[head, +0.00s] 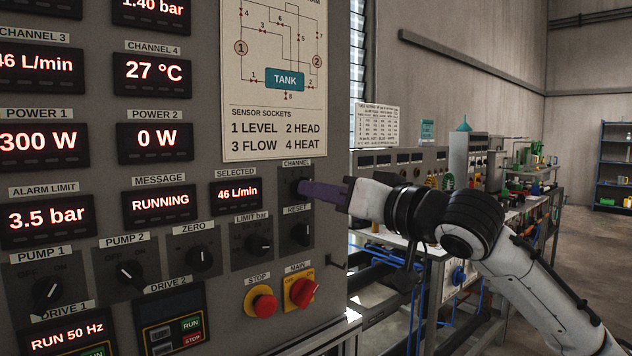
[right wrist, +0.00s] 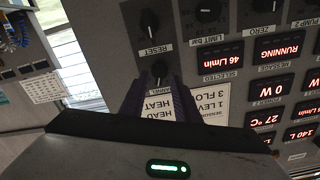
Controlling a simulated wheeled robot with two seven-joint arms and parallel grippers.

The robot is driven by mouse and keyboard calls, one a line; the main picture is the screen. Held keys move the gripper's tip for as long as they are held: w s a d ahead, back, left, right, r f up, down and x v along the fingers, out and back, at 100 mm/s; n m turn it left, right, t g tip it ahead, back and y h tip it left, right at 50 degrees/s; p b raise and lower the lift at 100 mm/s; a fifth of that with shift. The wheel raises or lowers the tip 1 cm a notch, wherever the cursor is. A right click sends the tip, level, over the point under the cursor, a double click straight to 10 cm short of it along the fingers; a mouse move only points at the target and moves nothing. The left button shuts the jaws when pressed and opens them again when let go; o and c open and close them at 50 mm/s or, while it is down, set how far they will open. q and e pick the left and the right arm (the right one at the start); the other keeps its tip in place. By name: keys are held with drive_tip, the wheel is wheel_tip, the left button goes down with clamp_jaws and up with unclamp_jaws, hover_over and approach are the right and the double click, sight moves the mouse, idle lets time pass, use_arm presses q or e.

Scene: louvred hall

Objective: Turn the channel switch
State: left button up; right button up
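The channel switch (head: 295,187) is a small black knob under the CHANNEL label at the right edge of the grey panel. In the head view it is partly hidden by my right gripper (head: 308,191), whose purple fingers reach it from the right. The right wrist view shows the channel switch (right wrist: 159,70) upside down, just at the tips of the two purple fingers (right wrist: 159,88). The fingers are apart, one on each side, and I see no clear contact. The SELECTED display (head: 237,193) reads 46 L/min. My left gripper is out of view.
The RESET knob (head: 299,234) is right below, with the LIMIT bar knob (head: 258,244) to its left. The red MAIN switch (head: 303,291) and red STOP button (head: 264,304) are lower. A cluttered workbench (head: 420,250) stands behind my right arm.

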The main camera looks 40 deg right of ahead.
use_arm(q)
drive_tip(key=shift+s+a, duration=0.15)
use_arm(e)
drive_tip(key=shift+w, duration=1.05)
clamp_jaws()
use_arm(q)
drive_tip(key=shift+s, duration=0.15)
